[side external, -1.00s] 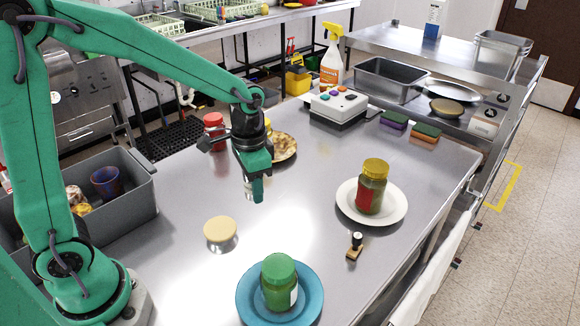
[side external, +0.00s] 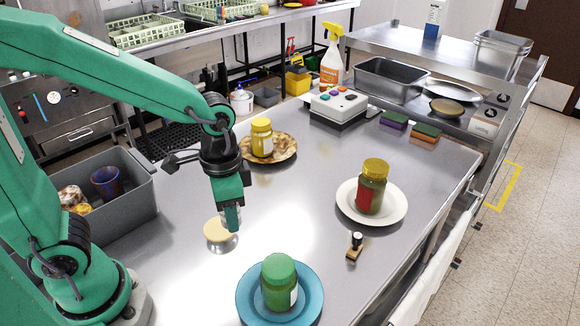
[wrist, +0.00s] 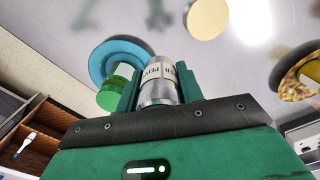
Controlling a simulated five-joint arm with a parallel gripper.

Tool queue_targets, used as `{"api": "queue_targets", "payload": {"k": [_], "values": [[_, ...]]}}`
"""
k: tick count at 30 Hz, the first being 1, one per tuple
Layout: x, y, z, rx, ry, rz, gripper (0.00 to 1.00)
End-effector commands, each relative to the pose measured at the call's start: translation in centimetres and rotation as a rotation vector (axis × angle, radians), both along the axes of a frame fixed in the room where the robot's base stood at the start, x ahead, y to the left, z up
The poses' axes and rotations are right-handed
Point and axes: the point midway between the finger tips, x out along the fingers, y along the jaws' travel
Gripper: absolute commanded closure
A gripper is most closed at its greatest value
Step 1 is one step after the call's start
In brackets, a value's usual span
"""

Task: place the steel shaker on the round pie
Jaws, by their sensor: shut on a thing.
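My gripper (side external: 229,212) is shut on the steel shaker (wrist: 158,88), a metal cylinder with a lettered pale label that shows between the green fingers in the wrist view. In the side view the fingers hide most of the shaker, and it is held above the steel table beside a tan disc (side external: 215,231). The round pie (side external: 286,149), brown and mottled, lies behind my gripper to the right; part of it shows at the right edge of the wrist view (wrist: 290,88). A yellow jar (side external: 261,138) appears to stand on the pie's left part.
A green-lidded jar (side external: 279,283) stands on a blue plate (side external: 245,297) in front. A red-and-green jar with a yellow lid (side external: 371,187) stands on a white plate (side external: 346,208). A grey bin (side external: 130,205) is at left.

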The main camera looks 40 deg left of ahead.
Motion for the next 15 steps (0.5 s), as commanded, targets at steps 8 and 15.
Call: {"api": "queue_targets", "payload": {"k": [8,15], "values": [[1.5,2.7,-1.9,0.001,0.004,0.006,0.88],[3.1,5.7,-3.9,0.0,0.002,0.006,0.88]]}}
